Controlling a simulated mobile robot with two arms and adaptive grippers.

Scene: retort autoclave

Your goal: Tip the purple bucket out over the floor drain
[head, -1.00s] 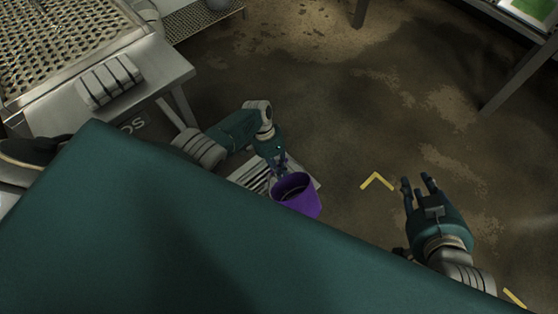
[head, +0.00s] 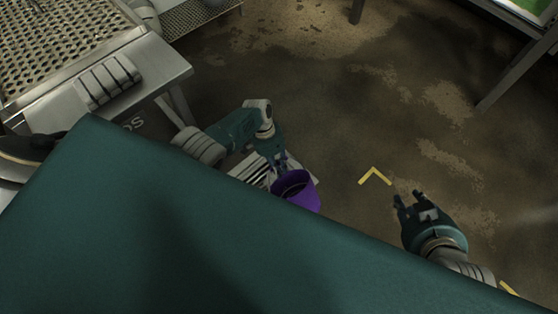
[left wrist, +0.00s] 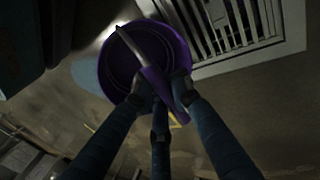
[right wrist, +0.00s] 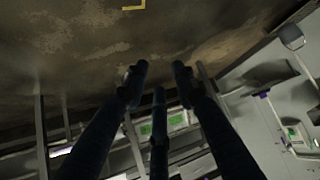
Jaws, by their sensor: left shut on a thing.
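The purple bucket (head: 298,192) hangs beside the floor drain in the head view, near the edge of my teal body. My left gripper (head: 280,163) is shut on its rim and handle side. In the left wrist view the bucket (left wrist: 112,62) shows its open mouth, with the fingers (left wrist: 160,92) at its rim. The slatted drain (head: 252,170) lies partly hidden behind the bucket and my arm; its grate (left wrist: 235,25) is beside the bucket in the left wrist view. The bucket's contents cannot be made out. My right gripper (head: 411,199) is open and empty over the floor.
A metal bench with a perforated top (head: 65,40) stands at the left. A table leg (head: 510,75) stands at the upper right. Yellow corner marks (head: 375,175) lie on the floor. The stained floor between is clear.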

